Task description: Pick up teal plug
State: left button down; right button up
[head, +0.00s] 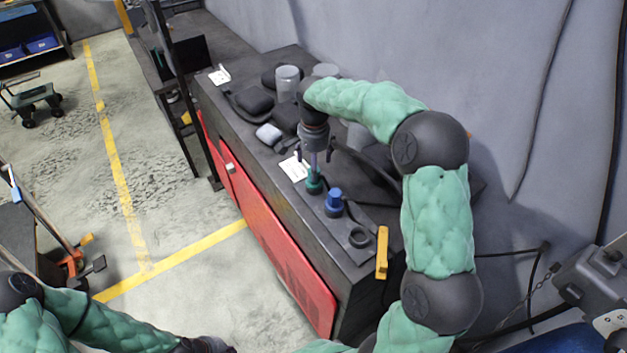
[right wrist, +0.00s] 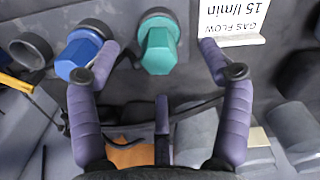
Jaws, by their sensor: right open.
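The teal plug (head: 314,186) stands upright on the bench near its front edge. In the right wrist view the teal hexagonal plug (right wrist: 158,50) lies between the two purple fingers of my right gripper (right wrist: 160,46), with a gap on both sides. My right gripper (head: 314,170) is open and points down just above the plug in the head view. I cannot tell how far the fingertips reach down beside it. My left arm shows at the lower left of the head view, but its gripper fingers are out of frame.
A blue plug (head: 333,203) stands beside the teal one, also seen in the right wrist view (right wrist: 80,55), close to one finger. Beyond it is an empty dark ring (head: 358,237). Grey cylinders (head: 288,82) and dark parts fill the back.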

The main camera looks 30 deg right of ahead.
aim_at(312, 185)
jog(key=shift+f, duration=2.95)
jog(key=c, duration=1.5)
jog(key=shift+o, duration=0.2)
jog(key=shift+r, duration=0.1)
